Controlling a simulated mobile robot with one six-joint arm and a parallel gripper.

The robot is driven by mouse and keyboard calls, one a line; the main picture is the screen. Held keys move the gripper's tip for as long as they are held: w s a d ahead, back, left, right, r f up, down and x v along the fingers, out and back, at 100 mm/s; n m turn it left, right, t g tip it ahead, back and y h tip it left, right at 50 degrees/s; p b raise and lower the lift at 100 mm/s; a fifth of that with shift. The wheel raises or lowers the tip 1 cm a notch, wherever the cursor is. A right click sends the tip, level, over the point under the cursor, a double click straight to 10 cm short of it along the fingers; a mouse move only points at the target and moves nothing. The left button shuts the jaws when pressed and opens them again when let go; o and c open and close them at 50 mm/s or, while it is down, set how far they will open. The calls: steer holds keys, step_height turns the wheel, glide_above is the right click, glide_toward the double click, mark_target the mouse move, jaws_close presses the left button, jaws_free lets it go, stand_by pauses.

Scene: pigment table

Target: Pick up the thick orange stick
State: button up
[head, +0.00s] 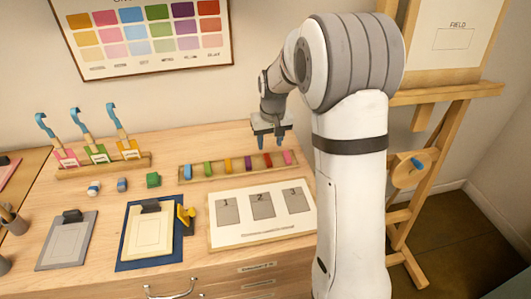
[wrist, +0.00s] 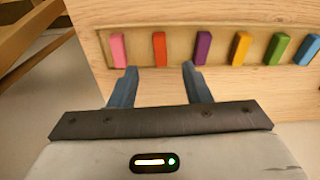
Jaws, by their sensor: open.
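Several thick coloured sticks lie in a row in a wooden tray (head: 183,182). In the wrist view, an amber-orange stick (wrist: 241,48) lies between a purple stick (wrist: 203,48) and a green one (wrist: 276,50); it also shows in the head view (head: 228,165). A red-orange stick (wrist: 160,49) lies between the pink stick (wrist: 118,50) and the purple one. My gripper (wrist: 159,68) is open and empty, its fingers pointing toward the red-orange stick, with the amber one to the right. In the head view, my gripper (head: 269,138) hangs above the tray's right part.
A white board with numbered squares (head: 262,228) lies in front of the tray. An easel (head: 440,150) is at right.

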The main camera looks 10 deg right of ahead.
mark_target(268, 158)
steer(key=shift+w+f, duration=0.45)
steer(key=shift+f, duration=0.25)
steer(key=f, duration=0.3)
steer(key=w+f+p, duration=0.1)
steer(key=f, duration=0.2)
steer(key=shift+w+f+p, duration=0.15)
steer(key=shift+f+p, duration=0.15)
steer(key=shift+f, duration=0.1)
steer(key=shift+c, duration=0.3)
jaws_close()
